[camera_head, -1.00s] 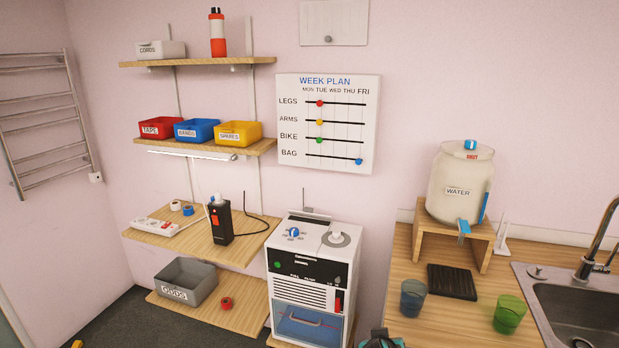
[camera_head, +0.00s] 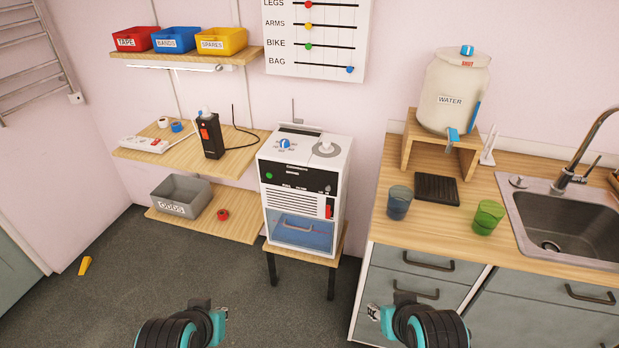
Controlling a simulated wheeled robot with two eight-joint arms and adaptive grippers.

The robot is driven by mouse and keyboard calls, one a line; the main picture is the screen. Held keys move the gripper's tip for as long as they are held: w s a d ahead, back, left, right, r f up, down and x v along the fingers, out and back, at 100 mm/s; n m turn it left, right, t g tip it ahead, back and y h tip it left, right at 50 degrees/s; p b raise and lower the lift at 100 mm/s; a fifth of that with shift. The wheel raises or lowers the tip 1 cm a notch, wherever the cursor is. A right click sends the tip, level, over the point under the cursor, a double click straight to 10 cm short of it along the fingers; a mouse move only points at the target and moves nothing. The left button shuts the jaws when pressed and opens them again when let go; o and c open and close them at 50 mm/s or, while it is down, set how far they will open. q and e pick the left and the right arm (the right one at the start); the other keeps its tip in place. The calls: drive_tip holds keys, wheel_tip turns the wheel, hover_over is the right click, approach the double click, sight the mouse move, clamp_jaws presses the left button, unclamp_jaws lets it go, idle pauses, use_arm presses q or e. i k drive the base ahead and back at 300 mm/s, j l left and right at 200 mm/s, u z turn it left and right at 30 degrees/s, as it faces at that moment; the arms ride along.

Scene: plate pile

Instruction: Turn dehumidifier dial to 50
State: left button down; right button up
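The dehumidifier (camera_head: 335,185) is a white box with a black front panel, standing on a small wooden stand with dark legs. On its top is a blue and white dial (camera_head: 284,144) with small marks around it, too small to read. A grey round knob or cap (camera_head: 325,149) sits to the right of the dial. My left gripper (camera_head: 222,314) and my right gripper (camera_head: 374,312) are low in the view, in front of and well below the dehumidifier, touching nothing visible. Their fingers are small and partly hidden, so their opening is unclear.
The wooden counter (camera_head: 385,225) with drawers stands to the right, bearing a blue cup (camera_head: 399,203), a green cup (camera_head: 487,217) and a water jar (camera_head: 452,92). Wall shelves (camera_head: 252,149) with boxes are on the left. A yellow wedge (camera_head: 85,265) lies on the open grey floor.

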sight(284, 143)
drive_tip(key=i+j+z, duration=0.65)
drive_tip(key=j, duration=0.25)
drive_tip(key=i+j+z, duration=0.1)
drive_tip(key=j+z, duration=0.15)
drive_tip(key=i+j+z, duration=0.2)
drive_tip(key=j, duration=0.3)
drive_tip(key=k+l, duration=0.05)
drive_tip(key=k, duration=0.05)
